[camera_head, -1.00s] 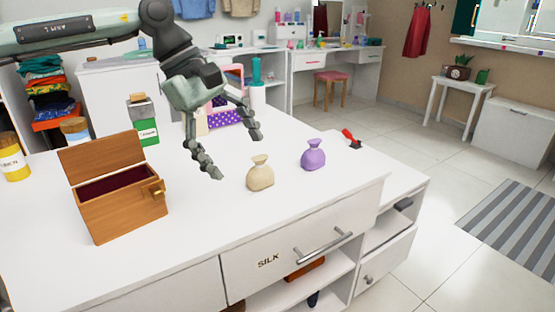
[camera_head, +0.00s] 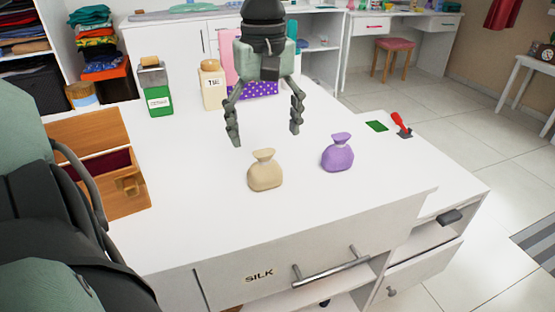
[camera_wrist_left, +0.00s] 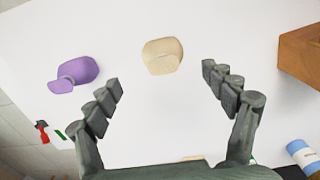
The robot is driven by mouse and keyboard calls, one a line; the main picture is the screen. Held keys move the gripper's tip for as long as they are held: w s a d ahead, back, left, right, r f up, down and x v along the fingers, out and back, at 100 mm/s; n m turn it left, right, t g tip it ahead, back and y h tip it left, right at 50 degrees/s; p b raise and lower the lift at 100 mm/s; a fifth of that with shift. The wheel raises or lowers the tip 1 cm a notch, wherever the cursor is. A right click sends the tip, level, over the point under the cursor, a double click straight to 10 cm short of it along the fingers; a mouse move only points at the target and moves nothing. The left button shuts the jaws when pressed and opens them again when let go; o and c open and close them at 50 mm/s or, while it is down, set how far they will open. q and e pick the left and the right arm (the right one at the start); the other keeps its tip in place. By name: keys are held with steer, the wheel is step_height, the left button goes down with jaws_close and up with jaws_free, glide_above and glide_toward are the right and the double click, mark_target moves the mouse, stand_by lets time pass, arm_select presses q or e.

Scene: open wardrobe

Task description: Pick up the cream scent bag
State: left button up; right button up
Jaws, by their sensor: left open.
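The cream scent bag (camera_head: 265,173) stands upright on the white table top, near its front edge. In the left wrist view the cream bag (camera_wrist_left: 162,55) lies ahead of the fingertips, roughly midway between them. My left gripper (camera_head: 265,140) is open and empty above the table, behind the cream bag in the head view. Its two fingers (camera_wrist_left: 165,82) are spread wide in the wrist view and do not touch the bag. My right gripper is not in view.
A purple bag (camera_head: 338,153) stands just right of the cream one. An open wooden box (camera_head: 88,133) is on the left, partly hidden by my arm. A green container (camera_head: 158,101) and a cream bottle (camera_head: 211,88) stand behind. A red-handled tool (camera_head: 400,122) lies right.

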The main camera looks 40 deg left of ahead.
mark_target(264, 153)
arm_select(q)
steer(key=f, duration=0.7)
steer(key=shift+s, duration=0.25)
steer(key=shift+r, duration=0.1)
steer(key=c, duration=1.1)
steer(key=shift+c, duration=0.3)
